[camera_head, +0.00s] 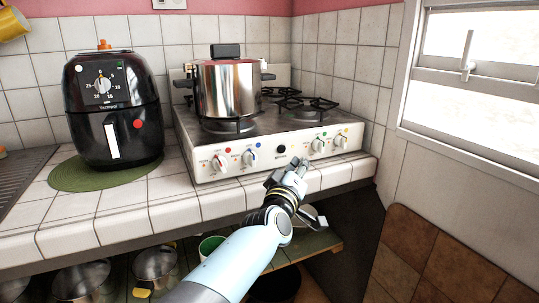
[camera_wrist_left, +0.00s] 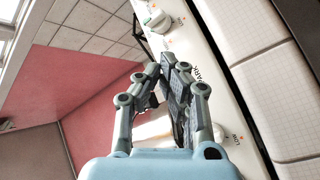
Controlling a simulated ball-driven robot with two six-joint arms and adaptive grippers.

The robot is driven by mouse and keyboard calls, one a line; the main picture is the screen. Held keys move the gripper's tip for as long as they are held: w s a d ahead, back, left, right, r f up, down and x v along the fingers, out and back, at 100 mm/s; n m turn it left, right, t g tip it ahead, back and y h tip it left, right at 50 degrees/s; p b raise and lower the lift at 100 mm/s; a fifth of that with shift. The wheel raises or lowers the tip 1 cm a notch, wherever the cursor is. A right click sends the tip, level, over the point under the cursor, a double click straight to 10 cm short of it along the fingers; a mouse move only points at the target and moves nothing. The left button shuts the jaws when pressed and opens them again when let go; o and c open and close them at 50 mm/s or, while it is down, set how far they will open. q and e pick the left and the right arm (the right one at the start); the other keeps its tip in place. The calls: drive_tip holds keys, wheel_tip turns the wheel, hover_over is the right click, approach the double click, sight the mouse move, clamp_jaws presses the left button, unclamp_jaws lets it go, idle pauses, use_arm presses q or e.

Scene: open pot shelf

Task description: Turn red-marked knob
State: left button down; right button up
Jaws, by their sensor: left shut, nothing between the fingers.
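The stove's white front panel carries several knobs, each under a coloured dot. The red-marked knob (camera_head: 218,163) is at the panel's left end, with its red dot just above right of it. My left gripper (camera_head: 298,166) is shut and empty, in front of the panel's right half, to the right of the red-marked knob and apart from it. In the left wrist view the shut fingers (camera_wrist_left: 168,72) are near the panel's "SPARK" lettering, and a white knob (camera_wrist_left: 157,20) shows beyond them. Another knob is partly hidden by the gripper. My right gripper is not in view.
A blue-marked knob (camera_head: 250,159) lies between the red-marked one and a black button (camera_head: 281,149). Green- and yellow-marked knobs are at the right. A steel pot (camera_head: 228,92) stands on the stove. A black air fryer (camera_head: 112,110) sits left on a green mat (camera_head: 72,178). The tiled counter edge runs below.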

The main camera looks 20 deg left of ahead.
use_arm(q)
drive_tip(key=s+a+r+n+t+y, duration=0.1)
drive_tip(key=s+a+r+n+y, duration=0.1)
drive_tip(key=a+r+n+y, duration=0.3)
drive_tip(key=n+g+y, duration=0.5)
drive_tip(key=n, duration=0.8)
approach(210, 172)
drive_tip(key=x, duration=0.6)
drive_tip(key=shift+w+a, duration=0.1)
drive_tip(key=shift+w, duration=0.05)
